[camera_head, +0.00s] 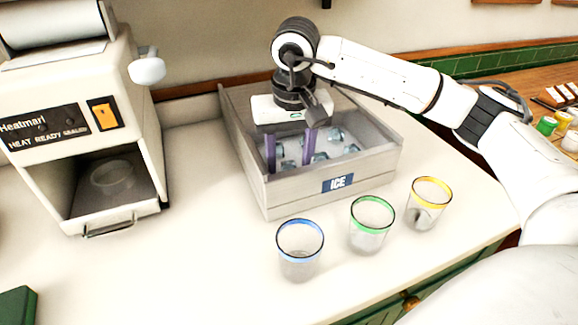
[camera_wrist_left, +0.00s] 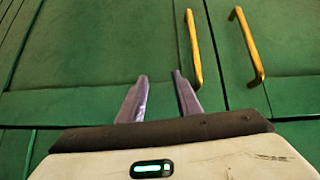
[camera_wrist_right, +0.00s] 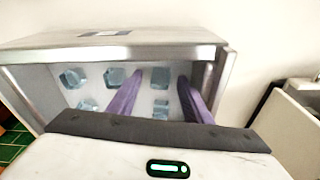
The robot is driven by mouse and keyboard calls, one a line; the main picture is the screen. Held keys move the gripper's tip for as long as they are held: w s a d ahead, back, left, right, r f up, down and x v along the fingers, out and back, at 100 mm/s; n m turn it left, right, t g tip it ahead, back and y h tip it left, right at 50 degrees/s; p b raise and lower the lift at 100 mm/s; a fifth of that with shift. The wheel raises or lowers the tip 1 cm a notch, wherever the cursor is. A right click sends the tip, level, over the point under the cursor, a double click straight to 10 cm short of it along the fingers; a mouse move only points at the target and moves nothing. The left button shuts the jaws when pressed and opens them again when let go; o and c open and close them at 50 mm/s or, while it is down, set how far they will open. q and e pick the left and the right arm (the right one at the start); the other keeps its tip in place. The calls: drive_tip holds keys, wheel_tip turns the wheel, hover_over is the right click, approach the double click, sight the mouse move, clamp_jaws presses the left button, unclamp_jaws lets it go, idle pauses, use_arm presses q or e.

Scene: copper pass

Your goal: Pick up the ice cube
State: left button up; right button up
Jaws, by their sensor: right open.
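Several pale blue ice cubes (camera_head: 321,157) lie spread on the floor of a grey open bin labelled ICE (camera_head: 290,195). My right gripper (camera_head: 288,168) reaches down into the bin, its purple fingers apart and nothing held between them. In the right wrist view, one ice cube (camera_wrist_right: 160,78) shows in line with the gap between the fingertips (camera_wrist_right: 159,77); other cubes (camera_wrist_right: 115,77) lie to its left. I cannot tell whether a finger touches a cube. My left gripper (camera_wrist_left: 160,76) is open and empty before green cabinet doors, outside the head view.
Three glasses, blue-rimmed (camera_head: 300,252), green-rimmed (camera_head: 371,228) and yellow-rimmed (camera_head: 428,205), stand in front of the bin. A heat sealer (camera_head: 135,140) stands at left. The counter between the sealer and the bin is clear. Brass handles (camera_wrist_left: 194,50) stick out from the cabinet doors.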

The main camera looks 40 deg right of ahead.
drive_tip(key=shift+f, duration=0.2)
drive_tip(key=c, duration=1.1)
drive_tip(key=shift+r, duration=0.1)
